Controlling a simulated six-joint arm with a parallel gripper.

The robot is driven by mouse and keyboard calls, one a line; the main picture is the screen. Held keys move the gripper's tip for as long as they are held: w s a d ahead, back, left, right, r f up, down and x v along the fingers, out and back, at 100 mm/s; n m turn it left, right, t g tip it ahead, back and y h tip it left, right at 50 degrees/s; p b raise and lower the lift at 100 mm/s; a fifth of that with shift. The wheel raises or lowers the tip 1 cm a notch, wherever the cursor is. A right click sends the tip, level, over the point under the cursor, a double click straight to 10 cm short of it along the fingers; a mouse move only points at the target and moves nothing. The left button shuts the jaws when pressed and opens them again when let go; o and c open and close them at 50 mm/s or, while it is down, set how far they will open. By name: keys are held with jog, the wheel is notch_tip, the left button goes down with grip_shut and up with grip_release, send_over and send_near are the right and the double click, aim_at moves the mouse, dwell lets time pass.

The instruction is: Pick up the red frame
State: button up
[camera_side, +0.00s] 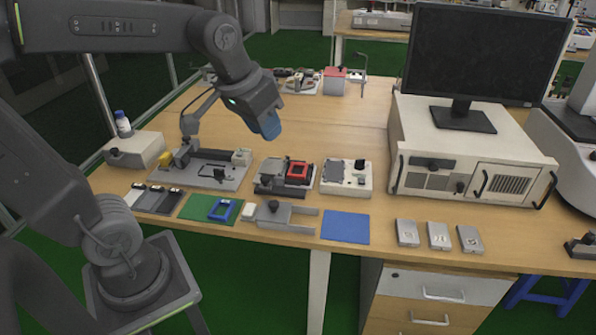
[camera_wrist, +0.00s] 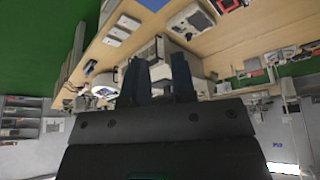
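The red frame (camera_side: 305,171) is a small square ring lying on a dark grey fixture (camera_side: 268,180) in the middle of the table. A red patch at the top right of the wrist view (camera_wrist: 222,4) looks like the same frame, partly cut off. My gripper (camera_side: 270,127) hangs above and behind the fixture, to the left of the frame and apart from it. In the wrist view its two dark fingers (camera_wrist: 158,62) stand apart with nothing held between them.
A blue frame (camera_side: 220,210) lies on a green mat (camera_side: 194,207). Right of the fixture are a white device (camera_side: 346,186), a bare blue mat (camera_side: 345,227), a white case (camera_side: 470,150) and a monitor (camera_side: 485,55).

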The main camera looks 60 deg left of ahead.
jog(key=w+a+n+g, duration=0.1)
jog(key=w+a, duration=0.3)
jog(key=w, duration=0.3)
jog(key=n+g, duration=0.4)
jog(key=n, duration=0.2)
send_over(291, 169)
notch_tip(291, 169, down, 22)
notch_tip(291, 169, down, 8)
jog(key=shift+w+a+r, duration=0.15)
jog(key=shift+f, duration=3)
grip_shut()
